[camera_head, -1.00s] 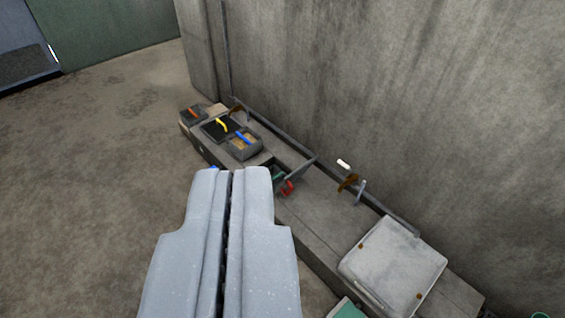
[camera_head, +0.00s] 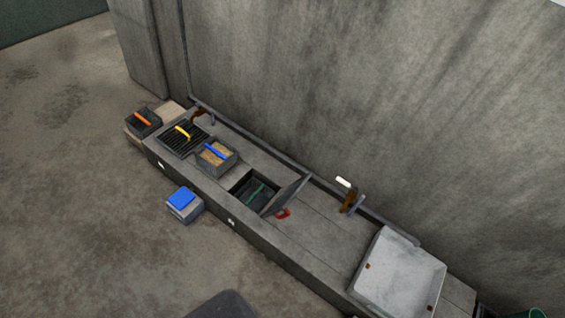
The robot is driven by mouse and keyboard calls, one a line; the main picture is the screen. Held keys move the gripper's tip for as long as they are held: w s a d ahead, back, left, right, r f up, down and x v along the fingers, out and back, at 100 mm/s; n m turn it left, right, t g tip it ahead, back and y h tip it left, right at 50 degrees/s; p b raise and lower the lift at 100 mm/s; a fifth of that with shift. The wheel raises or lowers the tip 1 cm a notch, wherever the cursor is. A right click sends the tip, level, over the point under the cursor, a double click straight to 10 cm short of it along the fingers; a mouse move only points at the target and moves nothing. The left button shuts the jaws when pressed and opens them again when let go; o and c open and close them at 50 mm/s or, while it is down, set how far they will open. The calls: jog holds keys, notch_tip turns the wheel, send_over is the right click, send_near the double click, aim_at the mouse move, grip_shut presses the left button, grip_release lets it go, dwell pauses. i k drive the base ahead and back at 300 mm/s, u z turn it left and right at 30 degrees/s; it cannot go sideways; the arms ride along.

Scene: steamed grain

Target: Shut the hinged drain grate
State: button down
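A dark grey hinged panel (camera_head: 288,194), which I take for the drain grate, stands open and tilted on the right side of a square opening (camera_head: 240,189) in the long stone bench. A red handle (camera_head: 283,213) shows at its lower right. Something green (camera_head: 256,192) lies inside the dark opening. I cannot make out slats on the panel, which is seen nearly edge-on. My gripper is not in view.
On the long bench (camera_head: 315,235), a flat slatted grate (camera_head: 172,146) with a yellow handle and a box (camera_head: 217,165) with a blue handle lie left. A white basin (camera_head: 398,275) stands right. A blue-topped block (camera_head: 183,203) sits on the floor. A pipe (camera_head: 260,139) runs along the wall.

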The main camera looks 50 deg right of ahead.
aim_at(288, 195)
jog(key=z, duration=0.5)
jog(key=i, duration=1.45)
jog(key=z, duration=0.8)
